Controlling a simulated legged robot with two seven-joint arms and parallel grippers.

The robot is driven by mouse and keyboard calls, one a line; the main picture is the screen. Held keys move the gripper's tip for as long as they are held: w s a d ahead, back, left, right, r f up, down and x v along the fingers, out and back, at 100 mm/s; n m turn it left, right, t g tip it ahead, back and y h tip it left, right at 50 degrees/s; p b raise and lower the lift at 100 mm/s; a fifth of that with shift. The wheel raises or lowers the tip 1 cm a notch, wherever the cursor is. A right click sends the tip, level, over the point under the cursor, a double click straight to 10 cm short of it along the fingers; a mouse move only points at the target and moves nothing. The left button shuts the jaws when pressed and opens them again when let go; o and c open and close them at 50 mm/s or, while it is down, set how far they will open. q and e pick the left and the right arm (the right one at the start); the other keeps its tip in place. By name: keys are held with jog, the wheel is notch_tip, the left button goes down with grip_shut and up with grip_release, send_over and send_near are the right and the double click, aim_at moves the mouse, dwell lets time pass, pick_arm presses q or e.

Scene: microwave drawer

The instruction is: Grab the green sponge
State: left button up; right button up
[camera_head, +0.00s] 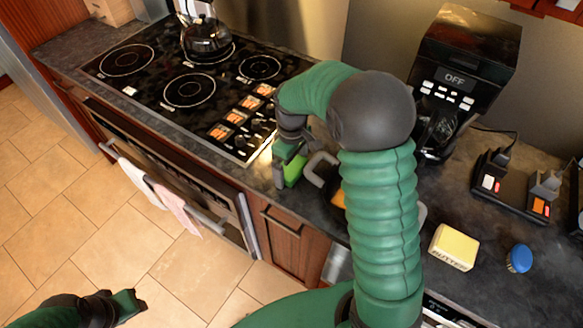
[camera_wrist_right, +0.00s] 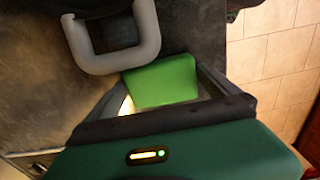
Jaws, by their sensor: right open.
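The green sponge (camera_head: 293,170) is at the front edge of the dark counter, right of the stove. In the right wrist view the sponge (camera_wrist_right: 162,82) shows between the spread fingers of my right gripper (camera_wrist_right: 164,98). In the head view my right gripper (camera_head: 284,162) is right at the sponge and partly covers it. It is open; I cannot tell whether a finger touches the sponge. My left gripper (camera_head: 128,304) is low at the bottom left, over the floor, away from the sponge; its opening is unclear.
A grey handle (camera_wrist_right: 118,58) is close beside the sponge; it also shows in the head view (camera_head: 318,170). The stove (camera_head: 150,92) carries a kettle (camera_head: 205,38). A coffee machine (camera_head: 465,60), butter (camera_head: 453,248) and a blue-topped brush (camera_head: 519,258) are to the right.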

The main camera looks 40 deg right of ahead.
jog(key=shift+a+r, duration=0.1)
jog(key=c, duration=1.3)
